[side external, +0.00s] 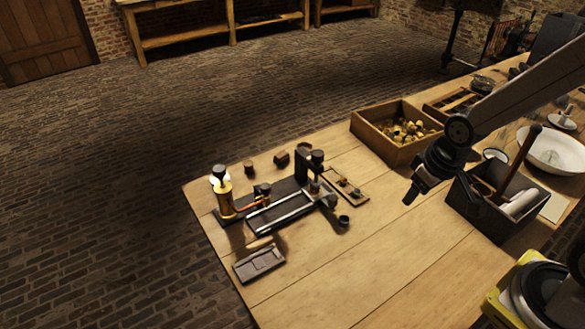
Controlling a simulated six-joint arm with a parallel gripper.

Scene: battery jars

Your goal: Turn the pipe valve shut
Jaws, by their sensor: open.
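I cannot make out a clear pipe valve at this size. A small apparatus stands on the wooden table. It has a dark base (262,222), an upright brass cylinder (224,200) with a pale top at its left end, and a dark upright post (302,168) at its right. Small dark fittings (328,198) sit by the post, and one of them may be the valve. My gripper (409,198) is open and empty, pointing down above the table to the right of the apparatus, clear of it.
A wooden box (384,150) of small yellowish pieces stands behind my gripper. A dark tool caddy (492,222) with a wooden handle is close on the right, and a white bowl (556,152) is beyond it. A flat dark piece (258,264) lies near the left table edge. The front middle is clear.

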